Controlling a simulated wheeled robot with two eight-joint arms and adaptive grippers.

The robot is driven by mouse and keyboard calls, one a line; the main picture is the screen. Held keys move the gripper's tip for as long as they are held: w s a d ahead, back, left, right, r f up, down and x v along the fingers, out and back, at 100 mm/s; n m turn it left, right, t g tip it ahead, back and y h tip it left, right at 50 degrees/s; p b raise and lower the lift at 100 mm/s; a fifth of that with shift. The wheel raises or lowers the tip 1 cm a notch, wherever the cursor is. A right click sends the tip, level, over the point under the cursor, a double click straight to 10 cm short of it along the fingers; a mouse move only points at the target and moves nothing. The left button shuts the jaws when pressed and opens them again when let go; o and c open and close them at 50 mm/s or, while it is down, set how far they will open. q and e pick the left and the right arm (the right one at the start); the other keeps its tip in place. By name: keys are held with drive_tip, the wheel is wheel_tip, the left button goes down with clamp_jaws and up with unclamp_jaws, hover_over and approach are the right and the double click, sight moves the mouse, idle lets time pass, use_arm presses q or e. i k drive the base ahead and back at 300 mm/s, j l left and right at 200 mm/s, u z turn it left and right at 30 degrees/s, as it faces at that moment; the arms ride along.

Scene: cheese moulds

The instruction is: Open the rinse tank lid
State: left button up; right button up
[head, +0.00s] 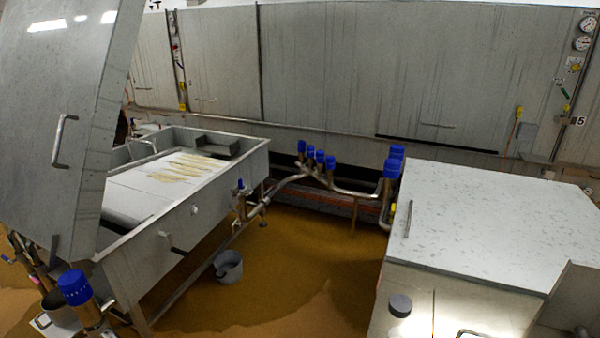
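No label shows which lid is the rinse tank lid. At the left, a large grey metal panel (85,90) with a bar handle (62,140) stands steeply tilted above a long open tank (150,262). The tank holds pale flat sheets with yellowish strips (185,167). At the right, a speckled grey flat lid (500,220) lies closed on a box-shaped tank. A thin bar handle (408,220) sits near its left edge. Neither of my grippers is in view.
Blue-capped pipes (318,160) run between the two tanks along the back wall (350,75). A grey bucket (228,267) stands on the wet brown floor (285,295). Another blue-capped valve (75,288) stands at the lower left. The floor between the tanks is mostly clear.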

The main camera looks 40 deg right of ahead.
sight(519, 234)
drive_tip(key=i+z, duration=0.8)
drive_tip(key=i+j+z, duration=0.3)
drive_tip(key=i+z, duration=0.15)
drive_tip(key=i, duration=0.05)
